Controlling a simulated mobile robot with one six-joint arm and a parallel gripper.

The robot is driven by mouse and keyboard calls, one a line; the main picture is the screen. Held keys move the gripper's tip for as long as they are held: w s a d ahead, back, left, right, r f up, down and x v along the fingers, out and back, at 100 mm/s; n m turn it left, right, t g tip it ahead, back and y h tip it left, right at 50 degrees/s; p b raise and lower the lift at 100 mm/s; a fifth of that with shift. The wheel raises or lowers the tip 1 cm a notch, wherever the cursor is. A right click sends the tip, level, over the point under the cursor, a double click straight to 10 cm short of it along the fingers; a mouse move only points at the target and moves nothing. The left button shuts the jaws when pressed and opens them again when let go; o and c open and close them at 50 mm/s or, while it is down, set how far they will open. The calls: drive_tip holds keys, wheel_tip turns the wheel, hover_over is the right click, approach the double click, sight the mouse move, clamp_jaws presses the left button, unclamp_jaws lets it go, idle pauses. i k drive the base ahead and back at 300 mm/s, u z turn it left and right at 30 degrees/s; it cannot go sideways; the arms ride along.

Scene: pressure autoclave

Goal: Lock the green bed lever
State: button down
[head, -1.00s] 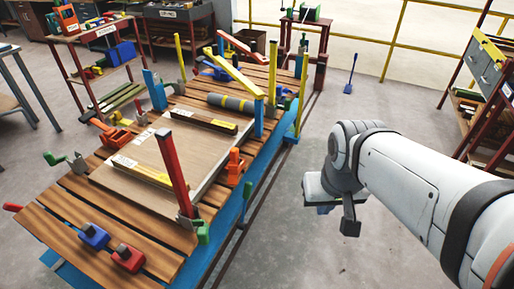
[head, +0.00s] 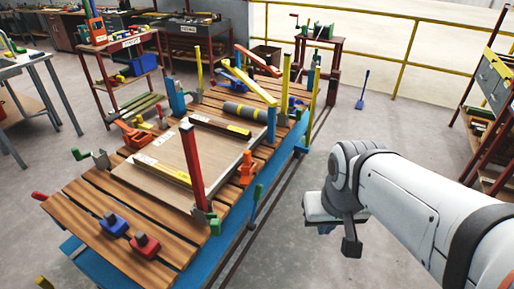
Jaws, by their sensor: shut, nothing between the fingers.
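A green-topped lever (head: 258,193) stands nearly upright on a thin grey stem at the right long side of the slatted wooden bed (head: 85,208), beside its blue side rail (head: 232,232). Other green parts are a crank handle (head: 80,154) at the bed's left edge and a block (head: 215,227) at the foot of the red post. I cannot tell from a label which is the bed lever. My gripper (head: 350,246) hangs over open floor, right of the bed and the upright lever, apart from both. It is shut and empty; its fingers are small and partly hidden.
A board (head: 150,184) lies on the bed among red (head: 192,165) and yellow (head: 285,85) posts, an orange clamp (head: 247,167) and a grey roller (head: 244,112). Blue and red knobs sit on the near slats.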

sight(251, 226)
drive_tip(key=u, duration=0.15)
drive_tip(key=i, duration=1)
drive_tip(key=u, duration=0.05)
